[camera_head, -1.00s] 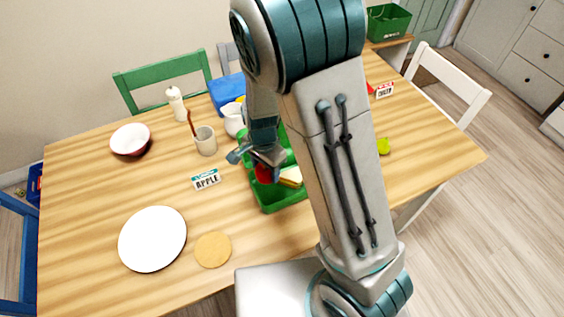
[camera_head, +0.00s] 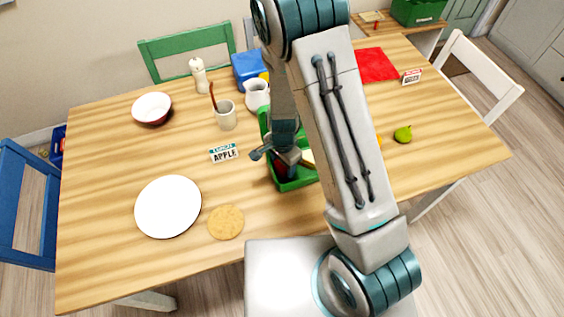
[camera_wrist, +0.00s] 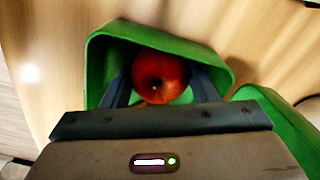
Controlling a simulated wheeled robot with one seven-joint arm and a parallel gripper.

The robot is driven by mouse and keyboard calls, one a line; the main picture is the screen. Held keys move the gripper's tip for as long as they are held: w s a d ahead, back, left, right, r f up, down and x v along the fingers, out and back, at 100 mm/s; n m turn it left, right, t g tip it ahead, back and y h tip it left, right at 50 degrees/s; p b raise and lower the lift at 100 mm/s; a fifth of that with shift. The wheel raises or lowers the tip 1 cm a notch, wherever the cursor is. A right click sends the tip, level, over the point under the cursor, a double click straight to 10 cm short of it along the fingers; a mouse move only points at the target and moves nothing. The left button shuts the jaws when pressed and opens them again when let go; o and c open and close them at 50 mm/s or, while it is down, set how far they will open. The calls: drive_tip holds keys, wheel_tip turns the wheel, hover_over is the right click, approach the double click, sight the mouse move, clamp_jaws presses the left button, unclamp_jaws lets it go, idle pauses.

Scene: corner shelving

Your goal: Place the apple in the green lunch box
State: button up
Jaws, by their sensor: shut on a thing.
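A red apple (camera_wrist: 160,76) sits between the two fingers of my gripper (camera_wrist: 162,88) in the wrist view. My gripper is shut on it, and it lies within the walls of a green lunch box (camera_wrist: 108,48). In the head view my gripper (camera_head: 280,165) is low over the left part of the green lunch box (camera_head: 293,185), and the apple shows only as a dark red patch there. My arm hides much of the box. I cannot tell whether the apple touches the box floor.
A card reading "APPLE" (camera_head: 224,153) stands left of the box. A white plate (camera_head: 168,206), a round tan disc (camera_head: 226,222), a cup (camera_head: 226,115) and a bowl (camera_head: 152,108) are on the wooden table. A green pear (camera_head: 403,134) lies to the right.

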drive_tip(key=shift+f, duration=0.1)
drive_tip(key=o, duration=1)
wheel_tip(320, 180, up, 11)
drive_tip(key=shift+s+d+r+n+t, duration=0.55)
drive_tip(key=shift+s+d+r+n, duration=1.4)
drive_tip(key=shift+r, duration=1.45)
drive_tip(key=shift+s+d+r+n+t, duration=0.6)
drive_tip(key=shift+s+d+r+n, duration=1.25)
drive_tip(key=shift+r, duration=1.6)
drive_tip(key=shift+s+d+r+n+t, duration=0.55)
drive_tip(key=shift+s+d+r+n, duration=0.85)
drive_tip(key=shift+s+d+r, duration=1.55)
drive_tip(key=shift+w+a+r, duration=0.3)
drive_tip(key=shift+a+r, duration=0.15)
drive_tip(key=shift+a, duration=0.3)
